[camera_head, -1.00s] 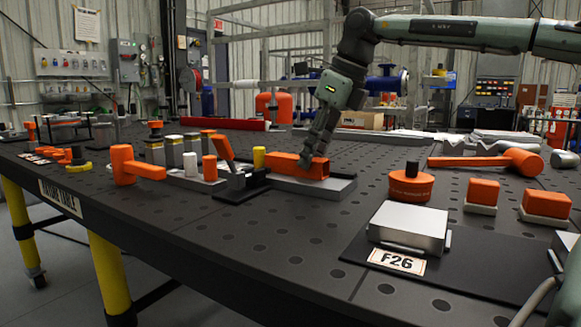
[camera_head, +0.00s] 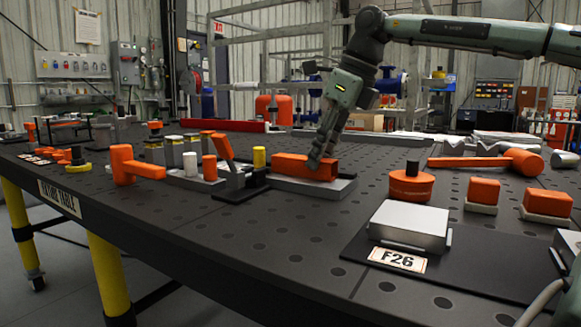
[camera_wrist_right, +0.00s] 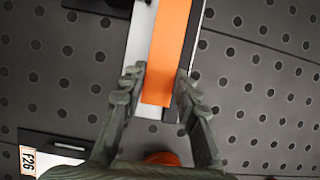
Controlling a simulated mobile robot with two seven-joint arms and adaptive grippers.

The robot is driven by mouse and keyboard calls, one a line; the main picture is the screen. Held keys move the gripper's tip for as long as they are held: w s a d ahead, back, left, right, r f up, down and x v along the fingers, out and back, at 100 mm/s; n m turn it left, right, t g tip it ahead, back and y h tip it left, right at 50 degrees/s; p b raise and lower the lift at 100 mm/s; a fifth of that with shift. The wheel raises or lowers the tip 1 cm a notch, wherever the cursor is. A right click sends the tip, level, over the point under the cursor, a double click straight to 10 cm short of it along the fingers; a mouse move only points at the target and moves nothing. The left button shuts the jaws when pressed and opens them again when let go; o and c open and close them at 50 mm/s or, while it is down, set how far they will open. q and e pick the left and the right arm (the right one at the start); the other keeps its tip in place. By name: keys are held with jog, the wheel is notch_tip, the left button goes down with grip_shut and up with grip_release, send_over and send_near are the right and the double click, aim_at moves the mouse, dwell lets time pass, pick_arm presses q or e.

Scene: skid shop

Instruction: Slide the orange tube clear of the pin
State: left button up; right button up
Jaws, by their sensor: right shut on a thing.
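The orange tube (camera_head: 303,166), square with an open near end, lies along a pale plate (camera_head: 340,187) on the dark table. It also shows in the wrist view (camera_wrist_right: 170,48), between the fingers. My right gripper (camera_head: 320,160) comes down over its right part and is shut on it; in the wrist view its fingers (camera_wrist_right: 160,85) are on either side of it. A yellow upright post (camera_head: 259,158) stands just beyond the tube's left end; I cannot tell whether it is the pin. No pin is visible inside the tube. My left gripper is out of view.
Left of the tube stand a black toggle clamp with an orange handle (camera_head: 222,148) and an orange T-shaped piece (camera_head: 130,167). At right are an orange disc (camera_head: 411,185), a metal block (camera_head: 410,225) and an orange mallet (camera_head: 520,162).

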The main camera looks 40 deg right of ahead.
jog(key=shift+s+d, duration=0.1)
jog(key=shift+s, duration=0.3)
jog(key=o, duration=1.3)
jog(key=shift+r, duration=0.15)
jog(key=shift+p+v, duration=0.85)
jog(key=shift+v, duration=0.6)
notch_tip(320, 180, up, 4)
jog(key=p, duration=0.4)
